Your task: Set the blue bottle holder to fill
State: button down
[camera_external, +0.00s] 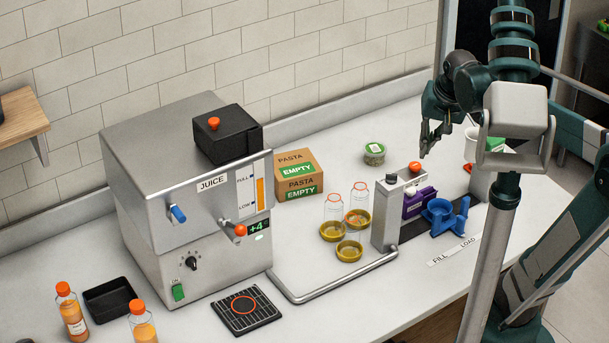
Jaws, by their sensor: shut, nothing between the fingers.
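The blue bottle holder (438,219) sits on a dark strip on the counter, right of a grey metal post unit (387,221) with an orange knob on top. It has a ring-like cup and an upright tab on its right side. A white label strip on the counter in front reads FILL (439,261) at left and LOAD (467,243) at right. The holder stands behind this strip, nearer the LOAD end. My gripper (424,152) is shut and empty, pointing down, above and behind the holder and apart from it.
The big steel juicer (185,200) stands at left. A bent metal rail (335,278) runs from it to the post unit. A purple box (419,201) is close behind the holder.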

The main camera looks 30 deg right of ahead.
jog(key=w+d+f+m+g+y+p, duration=0.1)
jog(key=w+d+m, duration=0.15)
jog(key=d, duration=0.45)
jog(key=w+d+f+m+g+y+p, duration=0.1)
jog(key=d+m, duration=0.3)
jog(key=d, duration=0.3)
jog(key=w+d+f+m+g+y, duration=0.1)
jog(key=w+d+m+g, duration=0.1)
jog(key=d+m, duration=0.35)
notch_tip(320, 180, down, 20)
jog(key=d+n, duration=0.1)
jog(key=d, duration=0.1)
jog(key=shift+f+n, duration=0.25)
jog(key=shift+n, duration=0.05)
jog(key=shift+w+d, duration=0.1)
jog(key=shift+x, duration=5)
jog(key=shift+w+d, duration=0.1)
jog(key=shift+w, duration=0.05)
